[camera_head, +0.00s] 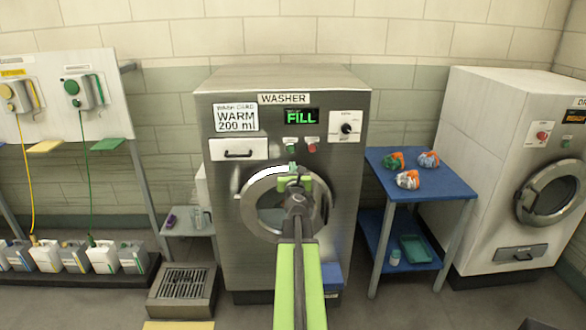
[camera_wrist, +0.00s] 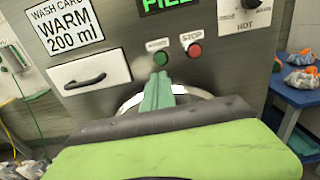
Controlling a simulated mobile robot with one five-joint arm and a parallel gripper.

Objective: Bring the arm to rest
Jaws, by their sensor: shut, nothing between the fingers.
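My arm (camera_head: 299,280) reaches forward toward the front of the washer (camera_head: 345,200). My gripper (camera_head: 292,168) is in front of the upper part of the washer's round door and below the green and red buttons. In the wrist view my gripper (camera_wrist: 158,84) shows as green fingers held together, with nothing between them. The fingertips are just below the green button (camera_wrist: 160,58) in that view; I cannot tell the gap to the panel. The washer display (camera_head: 300,116) reads FILL. The gripper and arm hide part of the door.
A blue table (camera_head: 440,194) with several bundled bags stands to the right, beside a white dryer (camera_head: 486,170). A small side shelf (camera_head: 180,228) and a floor grate (camera_head: 182,284) are on the left. Several jugs (camera_head: 75,256) stand at the far left.

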